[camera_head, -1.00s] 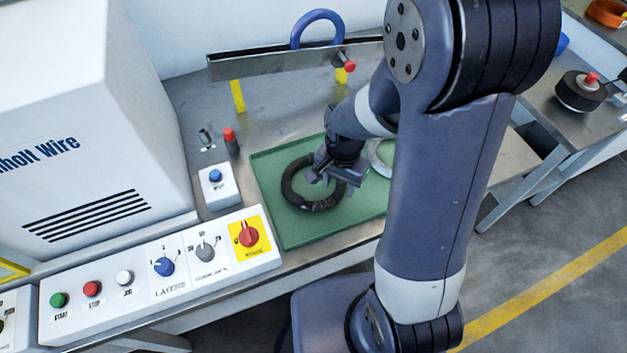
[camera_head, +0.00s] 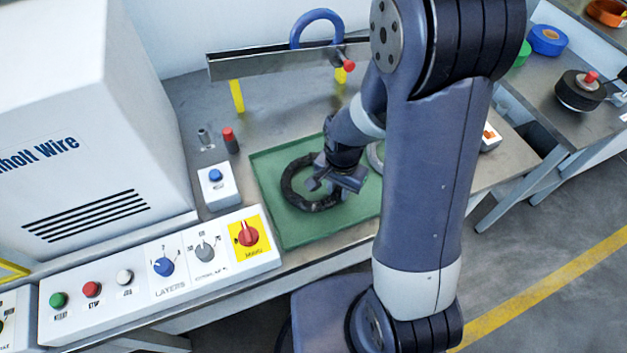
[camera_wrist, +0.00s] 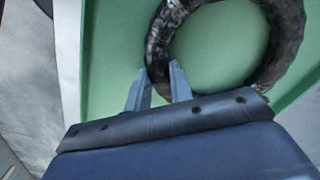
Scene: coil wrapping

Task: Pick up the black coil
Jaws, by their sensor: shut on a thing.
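The black coil (camera_head: 293,190) is a dark ring lying flat at the left of the green tray (camera_head: 283,238). My gripper (camera_head: 318,184) is low over the coil's right side and hides part of it. In the wrist view my gripper (camera_wrist: 158,78) has one finger on each side of the ring's band, shut on the black coil (camera_wrist: 286,38). I see no clear gap between coil and tray.
A pale coil (camera_head: 375,158) shows partly behind my arm in the tray. A button box (camera_head: 218,188), a red-topped post (camera_head: 230,140) and the control panel (camera_head: 185,260) stand left of the tray. A metal rail (camera_head: 270,63) with a blue coil (camera_head: 316,15) is behind.

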